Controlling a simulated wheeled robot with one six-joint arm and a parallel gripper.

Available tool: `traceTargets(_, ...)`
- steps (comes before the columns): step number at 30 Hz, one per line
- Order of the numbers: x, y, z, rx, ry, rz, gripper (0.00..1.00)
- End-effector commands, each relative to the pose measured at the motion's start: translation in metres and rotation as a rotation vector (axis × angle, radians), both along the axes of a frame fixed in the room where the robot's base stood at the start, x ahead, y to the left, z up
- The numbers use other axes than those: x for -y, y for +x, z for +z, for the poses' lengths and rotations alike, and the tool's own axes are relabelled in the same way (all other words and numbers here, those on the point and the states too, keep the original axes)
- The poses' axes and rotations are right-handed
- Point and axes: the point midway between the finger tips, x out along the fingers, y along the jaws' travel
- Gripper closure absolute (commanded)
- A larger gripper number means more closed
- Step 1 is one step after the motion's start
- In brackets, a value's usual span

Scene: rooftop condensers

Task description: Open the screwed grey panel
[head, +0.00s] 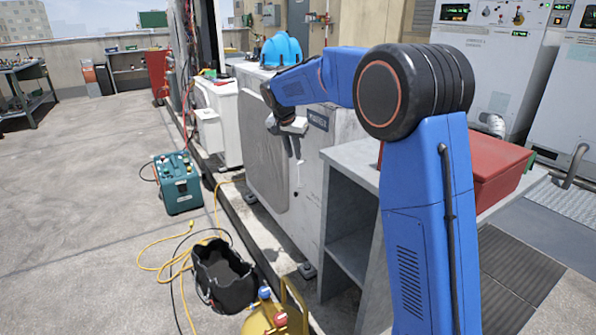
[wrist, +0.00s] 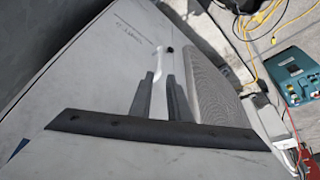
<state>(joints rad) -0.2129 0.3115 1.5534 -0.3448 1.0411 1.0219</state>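The pale grey panel (head: 309,205) is part of the front of the large condenser unit, beside its grille. It lies flat and looks closed. A small dark round spot, perhaps a screw head, shows on it in the head view (head: 296,194) and the wrist view (wrist: 170,49). My gripper (head: 297,160) hangs in front of the upper part of the panel, fingers pointing down. The spot lies beyond the fingertips. I cannot tell whether the fingers touch the panel.
A blue hard hat (head: 281,50) sits on top of the condenser. A grey shelf unit (head: 352,232) and a red toolbox (head: 497,168) are at the right. A black bag (head: 225,278), a yellow cable and a teal machine (head: 177,184) are on the floor. Open floor lies left.

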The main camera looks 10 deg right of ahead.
Motion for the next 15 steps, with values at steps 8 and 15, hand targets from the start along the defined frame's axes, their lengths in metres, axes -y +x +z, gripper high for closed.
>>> traceTargets(8,0.012,0.015,-0.048,-0.002,0.001,0.0,0.84)
traceTargets(15,0.02,0.026,-0.079,-0.001,0.001,-0.001,0.84)
